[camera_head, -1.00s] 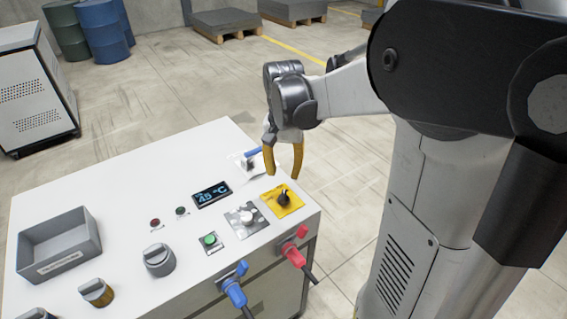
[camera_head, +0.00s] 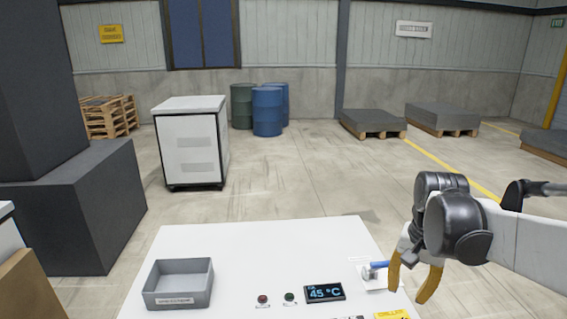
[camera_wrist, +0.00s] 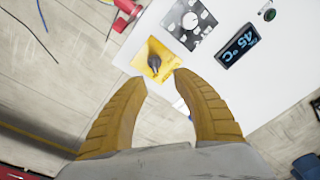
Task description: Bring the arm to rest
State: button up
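My gripper (camera_head: 412,283) shows at the right of the head view, its yellow fingers pointing down near the right edge of the white control table (camera_head: 250,245). In the wrist view, the two fingers (camera_wrist: 160,85) are spread apart with nothing between their tips. A yellow plate with a black rotary knob (camera_wrist: 154,60) lies just beyond the fingertips in that view. My gripper appears to be above the table top, apart from it. My arm reaches in from the right side of the head view.
On the table are a grey tray (camera_head: 178,302), a 45 °C display (camera_head: 324,292), two small buttons and a blue-handled part (camera_head: 378,266). Red connectors (camera_wrist: 127,8) show in the wrist view. Dark blocks (camera_head: 75,200) stand left. A white cabinet (camera_head: 190,145) and barrels (camera_head: 267,112) stand behind on open floor.

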jog(key=s+a+r+n+t, duration=0.1)
jog(key=s+a+n+t, duration=0.5)
jog(key=s+a, duration=0.4)
jog(key=shift+a+n, duration=0.6)
jog(key=shift+n, duration=0.2)
dwell(0.4)
